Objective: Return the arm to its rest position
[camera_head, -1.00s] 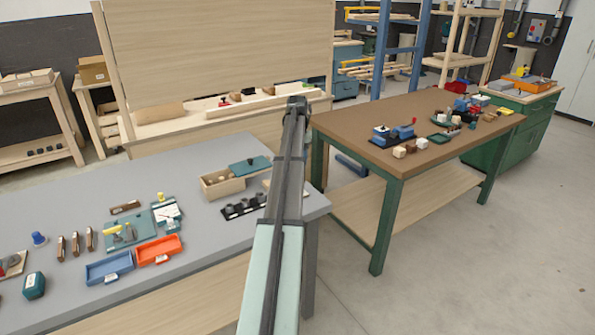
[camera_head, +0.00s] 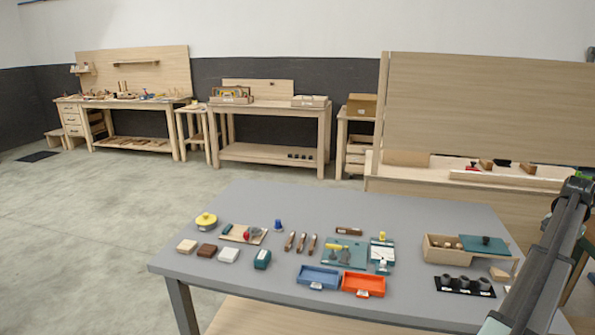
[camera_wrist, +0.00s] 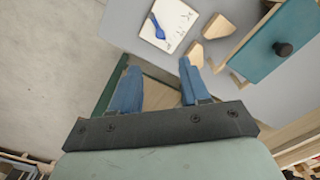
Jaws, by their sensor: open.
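My gripper (camera_wrist: 158,82) shows in the wrist view with its two blue fingers spread apart and nothing between them. In the head view my arm reaches up along the right edge, past the right side of the grey table (camera_head: 255,195). In the wrist view the gripper hangs over the table's edge, with floor to the left.
The grey table holds a wooden box (camera_head: 440,252), a black holder (camera_head: 465,288), a blue tray (camera_head: 318,277), an orange tray (camera_head: 363,285) and several small parts. A tall wooden panel bench (camera_head: 480,110) stands behind. Open floor (camera_head: 90,220) lies left.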

